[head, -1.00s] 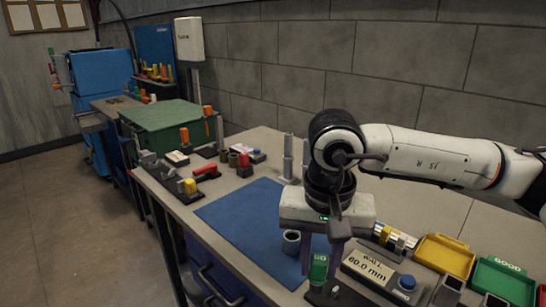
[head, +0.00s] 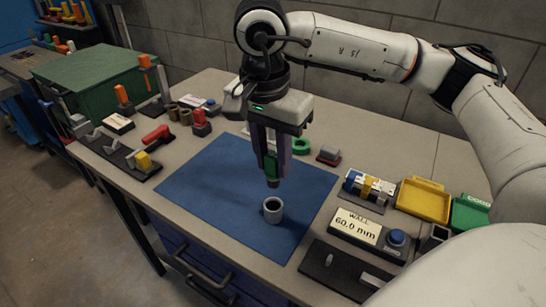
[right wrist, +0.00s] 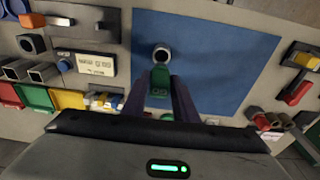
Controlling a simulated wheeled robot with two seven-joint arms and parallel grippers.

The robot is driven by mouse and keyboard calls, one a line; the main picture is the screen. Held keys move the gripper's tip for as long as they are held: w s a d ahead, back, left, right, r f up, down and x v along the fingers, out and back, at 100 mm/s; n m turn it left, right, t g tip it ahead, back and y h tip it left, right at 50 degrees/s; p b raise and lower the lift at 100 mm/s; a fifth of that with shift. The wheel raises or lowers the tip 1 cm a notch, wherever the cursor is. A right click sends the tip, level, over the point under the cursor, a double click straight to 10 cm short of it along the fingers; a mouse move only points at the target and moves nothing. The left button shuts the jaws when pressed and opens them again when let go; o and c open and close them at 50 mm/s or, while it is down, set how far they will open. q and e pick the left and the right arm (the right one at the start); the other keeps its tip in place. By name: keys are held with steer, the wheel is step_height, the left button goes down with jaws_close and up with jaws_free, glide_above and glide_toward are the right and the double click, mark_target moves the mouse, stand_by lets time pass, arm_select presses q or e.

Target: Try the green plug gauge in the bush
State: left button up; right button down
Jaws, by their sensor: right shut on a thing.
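The bush (head: 266,214) is a small grey hollow cylinder standing upright on the blue mat (head: 215,190), its bore facing up. It also shows in the right wrist view (right wrist: 162,48). My right gripper (head: 271,170) points down and is shut on the green plug gauge (head: 270,163). The gauge hangs upright, its dark lower end above the bush and apart from it. In the right wrist view the green gauge (right wrist: 159,82) sits between the fingers, just below the bush in the picture. My left gripper is not in view.
A yellow tray (head: 422,205) and green tray (head: 468,214) lie farther right. A green ring (head: 301,146) lies behind the gripper. The left of the mat is clear.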

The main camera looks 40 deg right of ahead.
mark_target(272, 179)
steer(key=shift+f+b, duration=1.6)
steer(key=shift+f, duration=0.3)
steer(key=shift+f+b, duration=0.65)
steer(key=shift+f, duration=0.1)
steer(key=shift+b, duration=0.3)
steer(key=shift+f+b, duration=1.85)
steer(key=shift+f, duration=0.15)
steer(key=shift+r, duration=0.1)
stand_by(0.8)
steer(key=shift+r+p, duration=2.75)
steer(key=shift+r, duration=1.3)
